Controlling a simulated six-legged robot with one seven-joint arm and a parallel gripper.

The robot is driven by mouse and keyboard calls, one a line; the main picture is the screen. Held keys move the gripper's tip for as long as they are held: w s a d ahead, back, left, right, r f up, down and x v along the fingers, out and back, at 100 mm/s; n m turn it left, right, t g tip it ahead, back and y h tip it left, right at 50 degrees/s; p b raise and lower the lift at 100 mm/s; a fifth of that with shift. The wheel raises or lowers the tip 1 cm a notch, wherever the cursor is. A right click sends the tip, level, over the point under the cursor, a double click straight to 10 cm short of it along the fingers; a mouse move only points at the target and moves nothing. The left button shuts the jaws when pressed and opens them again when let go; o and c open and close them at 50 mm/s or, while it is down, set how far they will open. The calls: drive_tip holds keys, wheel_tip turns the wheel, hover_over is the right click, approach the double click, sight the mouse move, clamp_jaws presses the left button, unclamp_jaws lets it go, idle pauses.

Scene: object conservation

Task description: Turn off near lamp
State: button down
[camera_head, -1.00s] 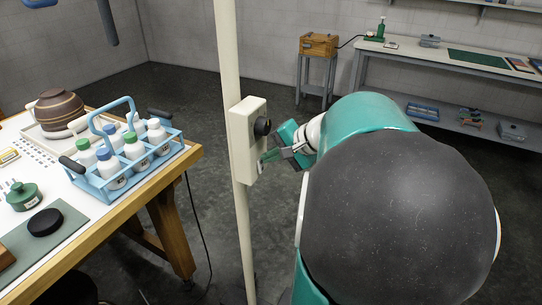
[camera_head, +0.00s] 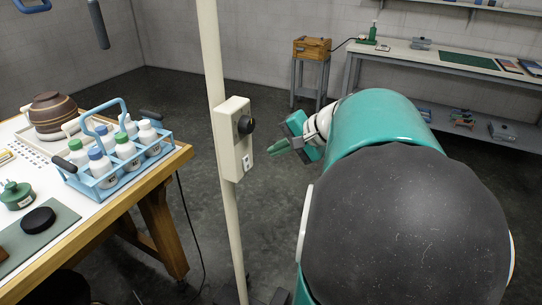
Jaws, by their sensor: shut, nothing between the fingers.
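A tall cream pole (camera_head: 216,85) stands in the middle of the view. A cream control box (camera_head: 230,143) is fixed to it, with a round black knob (camera_head: 245,125) on its right face and a small switch plate (camera_head: 247,163) below the knob. No lamp head is clearly visible on the pole. My gripper (camera_head: 270,151) is to the right of the box, apart from it. Its green fingers point left toward the box and are shut and empty.
A table (camera_head: 150,188) at left holds a blue bottle carrier (camera_head: 118,172), a brown bowl (camera_head: 55,112) and a green pot (camera_head: 16,195). A long bench (camera_head: 420,55) and a stool with a wooden box (camera_head: 312,48) stand at the back. The floor between is clear.

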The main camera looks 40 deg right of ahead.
drive_tip(key=s+d+r, duration=0.1)
drive_tip(key=s+r, duration=0.2)
drive_tip(key=r, duration=0.2)
drive_tip(key=shift+s, duration=0.15)
drive_tip(key=shift+d, duration=0.1)
drive_tip(key=s+a+f+n+g+h, duration=0.1)
drive_tip(key=a+f+n, duration=0.2)
drive_tip(key=a, duration=0.6)
drive_tip(key=s+a+f+n+g+h, duration=0.1)
drive_tip(key=s+a+f+n, duration=0.1)
drive_tip(key=a+n, duration=0.4)
drive_tip(key=s+a+f+n+g+h, duration=0.1)
drive_tip(key=a+f+n, duration=0.3)
drive_tip(key=a, duration=1)
drive_tip(key=shift+s+a+f+n+g, duration=0.15)
drive_tip(key=shift+s+f+n+g, duration=0.1)
drive_tip(key=shift+s+n+g, duration=0.35)
